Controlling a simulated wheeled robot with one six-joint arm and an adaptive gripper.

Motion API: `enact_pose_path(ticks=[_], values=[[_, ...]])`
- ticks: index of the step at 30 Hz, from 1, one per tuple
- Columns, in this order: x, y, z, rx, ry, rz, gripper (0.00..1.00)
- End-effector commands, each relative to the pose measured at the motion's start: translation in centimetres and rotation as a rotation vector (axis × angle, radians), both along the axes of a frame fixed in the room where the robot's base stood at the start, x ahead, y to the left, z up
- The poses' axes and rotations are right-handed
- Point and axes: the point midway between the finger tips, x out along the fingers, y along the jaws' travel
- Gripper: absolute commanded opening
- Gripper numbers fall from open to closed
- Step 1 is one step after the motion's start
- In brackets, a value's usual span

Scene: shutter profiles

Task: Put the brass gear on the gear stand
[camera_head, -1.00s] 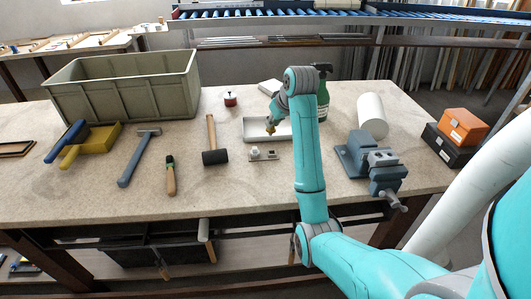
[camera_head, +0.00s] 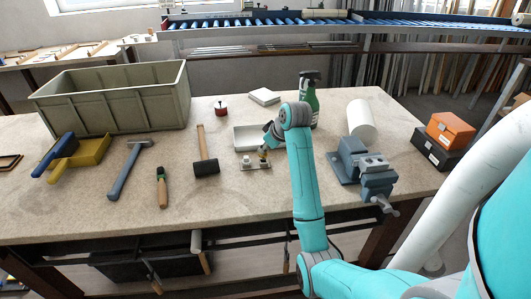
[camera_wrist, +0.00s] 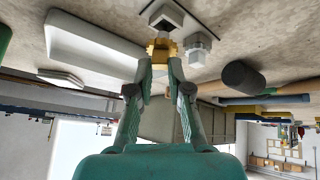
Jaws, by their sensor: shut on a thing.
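My gripper (camera_wrist: 160,80) is shut on the brass gear (camera_wrist: 161,48), which sits between the fingertips in the wrist view. In the head view the gear (camera_head: 264,152) is small and partly hidden by my gripper. The gear stand (camera_head: 254,167) is a small pale plate on the bench, with a light grey round piece on its left part. In the wrist view the stand shows a grey piece (camera_wrist: 197,46) and a square-looking post (camera_wrist: 166,17). The gear is close to that post and overlaps it in view; I cannot tell whether they touch.
A white tray (camera_head: 236,139) lies just behind the stand. A mallet (camera_head: 206,166) is to its left, a blue-grey vise (camera_head: 372,178) to its right.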

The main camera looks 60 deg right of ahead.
Motion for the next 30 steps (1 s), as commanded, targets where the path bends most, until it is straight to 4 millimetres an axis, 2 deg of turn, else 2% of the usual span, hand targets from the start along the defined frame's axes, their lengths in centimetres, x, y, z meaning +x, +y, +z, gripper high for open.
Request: enact_pose_path(ticks=[1, 5, 16, 17, 19, 30], values=[[0.0, 0.0, -0.9, 0.003, 0.002, -0.001, 0.0], [0.0, 0.0, -2.1, 0.001, 0.0, -0.001, 0.0], [0.0, 0.0, -2.5, 0.001, 0.0, -0.001, 0.0], [0.0, 0.0, -2.4, 0.001, 0.0, -0.001, 0.25], [0.0, 0.0, -2.4, 0.001, 0.0, -0.001, 0.43], [0.0, 0.0, -2.0, -0.001, -0.002, 0.0, 0.43]])
